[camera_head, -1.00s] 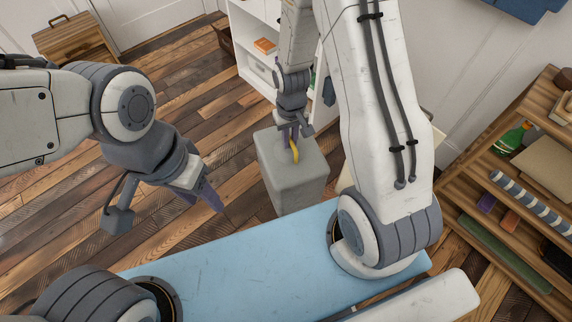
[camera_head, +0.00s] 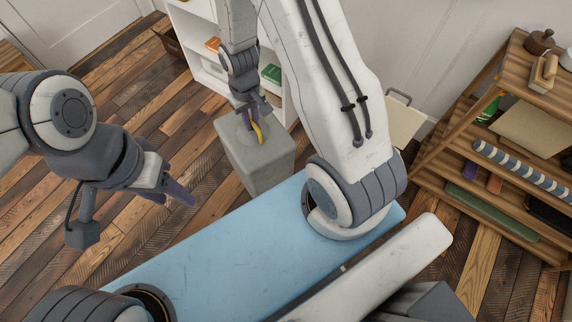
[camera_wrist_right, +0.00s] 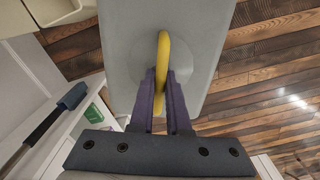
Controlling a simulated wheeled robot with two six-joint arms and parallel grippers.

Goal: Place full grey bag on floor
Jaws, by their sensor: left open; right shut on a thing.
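The grey bag (camera_head: 258,163) is a boxy grey block with a yellow handle (camera_head: 257,133) on top. My right gripper (camera_head: 250,118) is above it with its fingers shut on the yellow handle. The right wrist view shows the purple fingers (camera_wrist_right: 162,95) on either side of the handle (camera_wrist_right: 162,55), with the grey bag top (camera_wrist_right: 120,50) beyond. The bag looks upright; I cannot tell whether its base touches the floor. My left gripper (camera_head: 178,192) is open and empty at the left, over the floor.
The plank floor (camera_head: 130,130) is clear left of the bag. A white shelf unit (camera_head: 285,85) stands close behind the bag. A wooden rack (camera_head: 440,165) with several items stands at the right. My blue base is in front.

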